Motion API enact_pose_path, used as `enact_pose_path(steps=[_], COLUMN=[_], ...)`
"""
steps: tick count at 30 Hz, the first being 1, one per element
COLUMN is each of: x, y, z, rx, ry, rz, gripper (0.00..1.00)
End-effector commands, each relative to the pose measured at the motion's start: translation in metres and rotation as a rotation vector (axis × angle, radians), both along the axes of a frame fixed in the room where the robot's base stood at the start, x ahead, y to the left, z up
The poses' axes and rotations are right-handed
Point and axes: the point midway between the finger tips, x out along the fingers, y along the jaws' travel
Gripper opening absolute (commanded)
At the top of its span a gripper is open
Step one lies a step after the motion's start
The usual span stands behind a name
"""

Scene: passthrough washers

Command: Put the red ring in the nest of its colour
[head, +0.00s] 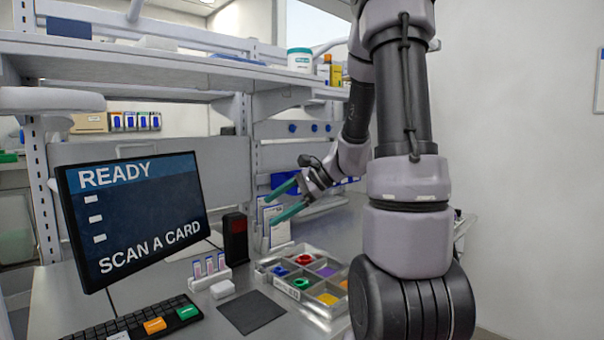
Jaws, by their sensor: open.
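A red ring (304,259) shows in a back compartment of the grey divided tray (318,312) on the bench. The tray has several compartments with coloured pieces or floors: blue (279,270), green (301,283), purple (326,271), yellow (328,299) and orange (344,284). They are too small to tell which are nests and which are rings. My gripper (268,212), with teal fingers, is open and looks empty. It is above and behind the tray in the picture, pointing left, apart from the red ring. My arm hides the bench right of the tray.
A monitor (135,215) and keyboard (130,322) stand at left. A dark reader box (236,238), a card holder (209,272) and a dark mat (251,312) lie left of the tray. Upright papers (276,222) stand behind it. A shelf (150,62) spans above.

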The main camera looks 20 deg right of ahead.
Motion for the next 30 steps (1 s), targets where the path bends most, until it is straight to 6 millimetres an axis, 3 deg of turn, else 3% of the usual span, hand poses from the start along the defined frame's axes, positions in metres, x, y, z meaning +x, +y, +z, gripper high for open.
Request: enact_pose_path(steps=[1, 6, 12, 15, 21, 30], x=[-0.019, -0.078, -0.134, -0.152, -0.171, -0.173], y=[0.013, 0.032, 0.028, 0.020, 0.009, 0.007], z=[0.017, 0.050, 0.084, 0.098, 0.117, 0.119], rx=[-0.083, -0.374, -0.740, -0.895, -1.080, -1.110], ry=[-0.048, -0.192, -0.399, -0.493, -0.607, -0.622], rz=[0.084, 0.324, 0.528, 0.588, 0.639, 0.645], gripper=[0.90, 0.90, 0.90, 0.90, 0.90, 0.90])
